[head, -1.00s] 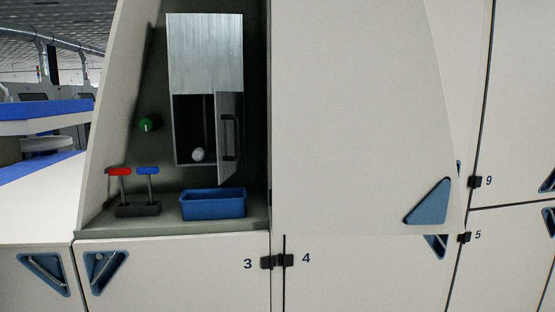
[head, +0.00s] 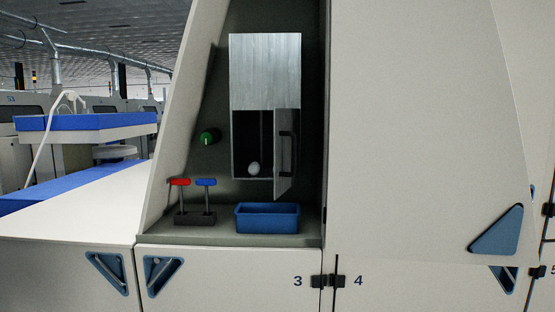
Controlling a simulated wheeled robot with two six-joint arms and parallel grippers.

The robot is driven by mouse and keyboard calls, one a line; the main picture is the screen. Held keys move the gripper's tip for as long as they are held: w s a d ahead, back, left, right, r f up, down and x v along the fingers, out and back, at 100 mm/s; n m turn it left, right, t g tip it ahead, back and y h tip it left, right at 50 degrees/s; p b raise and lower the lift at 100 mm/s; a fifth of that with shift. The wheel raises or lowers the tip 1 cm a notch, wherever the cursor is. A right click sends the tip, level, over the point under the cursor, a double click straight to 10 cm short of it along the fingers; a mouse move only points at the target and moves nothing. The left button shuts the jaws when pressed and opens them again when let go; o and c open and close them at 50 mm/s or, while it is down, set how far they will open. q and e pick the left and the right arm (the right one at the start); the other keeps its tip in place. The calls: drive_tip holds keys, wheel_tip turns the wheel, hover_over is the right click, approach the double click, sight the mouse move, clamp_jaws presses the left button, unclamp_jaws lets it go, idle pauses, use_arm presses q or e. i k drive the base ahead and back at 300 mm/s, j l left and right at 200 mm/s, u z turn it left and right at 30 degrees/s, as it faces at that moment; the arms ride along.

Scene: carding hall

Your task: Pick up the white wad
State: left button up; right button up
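The white wad (head: 254,168) is a small round lump at the bottom of an open metal box (head: 265,70) on the back wall of a recess in the machine. The box's small door (head: 287,155), with a dark handle, is swung open to the right of the wad. Neither of my grippers shows in the head view.
On the recess shelf (head: 225,240) stand a blue bin (head: 267,219) below the box and a dark holder (head: 195,218) with a red-handled tool (head: 180,183) and a blue-handled tool (head: 206,184). A green knob (head: 209,137) is on the wall. A large closed panel (head: 420,120) lies to the right.

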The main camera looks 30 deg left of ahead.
sight(254, 169)
drive_tip(key=j+z, duration=0.2)
drive_tip(key=j, duration=0.35)
drive_tip(key=j+z, duration=0.2)
drive_tip(key=j, duration=0.35)
drive_tip(key=k+j+z, duration=0.25)
drive_tip(key=j, duration=0.3)
drive_tip(key=i, duration=0.1)
